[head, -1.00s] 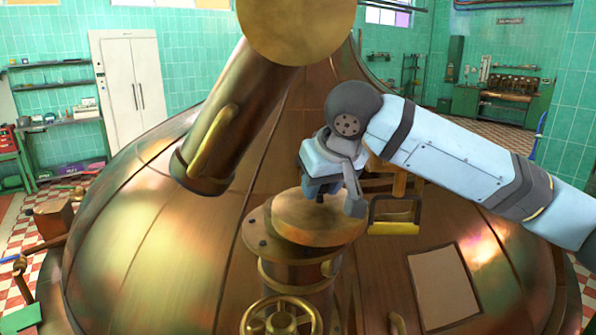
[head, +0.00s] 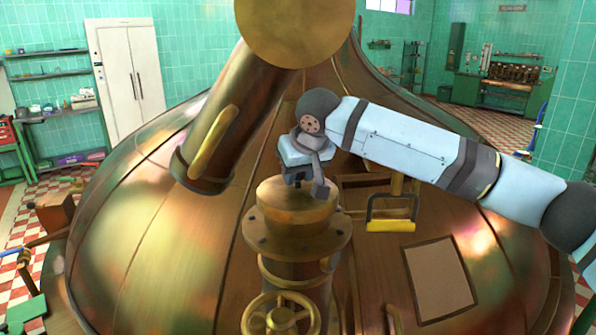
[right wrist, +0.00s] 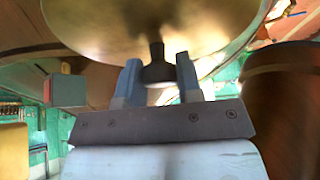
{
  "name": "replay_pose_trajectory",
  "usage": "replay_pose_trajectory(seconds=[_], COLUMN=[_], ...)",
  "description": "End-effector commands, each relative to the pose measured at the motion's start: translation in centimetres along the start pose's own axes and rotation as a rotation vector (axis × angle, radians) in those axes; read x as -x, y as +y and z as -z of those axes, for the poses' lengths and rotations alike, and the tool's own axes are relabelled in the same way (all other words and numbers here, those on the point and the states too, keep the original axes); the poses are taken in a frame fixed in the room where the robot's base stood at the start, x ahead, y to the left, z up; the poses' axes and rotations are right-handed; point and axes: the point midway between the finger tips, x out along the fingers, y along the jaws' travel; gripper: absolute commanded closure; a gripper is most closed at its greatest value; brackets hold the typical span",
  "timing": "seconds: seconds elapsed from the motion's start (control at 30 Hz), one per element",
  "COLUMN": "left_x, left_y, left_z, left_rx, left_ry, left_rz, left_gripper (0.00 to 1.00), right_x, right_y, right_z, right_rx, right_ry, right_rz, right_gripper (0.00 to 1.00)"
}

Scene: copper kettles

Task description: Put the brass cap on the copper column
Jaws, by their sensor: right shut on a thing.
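The brass cap (head: 285,196) is a round, thick disc at the top of the copper column (head: 295,275). It appears centred over the column's bolted flange (head: 326,241) and level. I cannot tell whether it is fully seated. My right gripper (head: 306,181) comes down from above, shut on the cap's small dark knob. In the right wrist view, the two blue fingers (right wrist: 159,72) are either side of the dark knob (right wrist: 155,68), under the blurred underside-like brass face of the cap (right wrist: 200,25). My left gripper is not in view.
A thick copper pipe (head: 235,115) slants down left of the column. A brass handwheel (head: 281,315) is in front of the column. A yellow handle (head: 391,225) stands to the right, by my arm. The wide copper kettle dome (head: 140,245) surrounds everything.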

Motion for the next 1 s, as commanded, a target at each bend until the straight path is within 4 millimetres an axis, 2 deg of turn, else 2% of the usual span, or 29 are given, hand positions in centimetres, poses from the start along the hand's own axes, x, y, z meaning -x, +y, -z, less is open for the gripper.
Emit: replay_pose_trajectory(seconds=[0.57, 0.6, 0.7, 1.0], left_x=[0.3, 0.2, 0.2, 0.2], left_y=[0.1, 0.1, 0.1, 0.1], left_z=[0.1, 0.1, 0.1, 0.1], left_rx=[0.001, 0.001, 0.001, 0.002], left_ry=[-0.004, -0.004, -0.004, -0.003], left_rz=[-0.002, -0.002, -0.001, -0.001], left_gripper=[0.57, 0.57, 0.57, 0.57], right_x=[-0.9, -1.0, -1.0, -0.9], right_y=[0.0, 0.0, 0.0, 0.0], right_z=[-0.5, -0.6, -0.6, -0.5], right_rx=[0.000, 0.000, 0.000, 0.000], right_ry=[0.002, 0.000, 0.000, 0.000], right_rz=[0.001, 0.000, 0.000, 0.000], right_gripper=[1.00, 0.62, 0.42, 0.42])
